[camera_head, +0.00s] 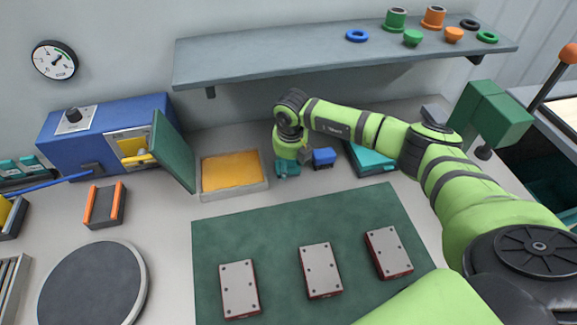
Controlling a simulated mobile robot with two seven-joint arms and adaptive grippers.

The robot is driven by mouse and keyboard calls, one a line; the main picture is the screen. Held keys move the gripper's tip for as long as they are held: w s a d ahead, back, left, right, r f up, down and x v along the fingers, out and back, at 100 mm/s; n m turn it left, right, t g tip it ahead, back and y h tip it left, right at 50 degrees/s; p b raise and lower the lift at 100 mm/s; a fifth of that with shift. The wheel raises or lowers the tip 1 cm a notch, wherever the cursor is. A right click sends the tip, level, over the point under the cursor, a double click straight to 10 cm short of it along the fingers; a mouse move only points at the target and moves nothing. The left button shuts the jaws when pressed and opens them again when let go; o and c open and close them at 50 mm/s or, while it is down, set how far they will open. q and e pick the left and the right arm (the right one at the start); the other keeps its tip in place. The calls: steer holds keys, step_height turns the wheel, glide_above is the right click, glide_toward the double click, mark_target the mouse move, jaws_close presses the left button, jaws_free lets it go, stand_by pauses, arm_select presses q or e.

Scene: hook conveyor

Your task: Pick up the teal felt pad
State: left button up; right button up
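A flat teal piece (374,160), which looks like the teal felt pad, lies at the back of the worktop, right of centre. My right arm passes in front of it and hides part of it. My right gripper (303,158) points down at the back of the worktop, to the left of this piece and apart from it. A small teal shape (287,169) and a small blue block (323,157) show beside the gripper. They are too small to tell whether the gripper touches them or how its fingers stand. My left gripper is out of view.
A tray with an orange pad (206,193) stands left of the gripper, beside a blue machine (65,140) with an open green door (172,150). A shelf (270,62) hangs above. Several grey plates lie on the green mat (215,235) in front.

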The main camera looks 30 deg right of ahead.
steer(key=shift+c, duration=0.8)
steer(key=shift+r+b, duration=0.3)
steer(key=shift+r, duration=0.1)
step_height(320, 180, up, 3)
steer(key=shift+w+f+b, duration=0.15)
steer(key=shift+f+b, duration=0.05)
steer(key=shift+b, duration=0.6)
steer(key=s+d+r+b, duration=0.2)
steer(key=s+r, duration=0.5)
steer(key=s, duration=0.4)
steer(key=shift+s+d+r+b, duration=0.2)
steer(key=shift+s+r+b, duration=0.2)
steer(key=shift+b, duration=0.45)
steer(key=shift+f, duration=0.1)
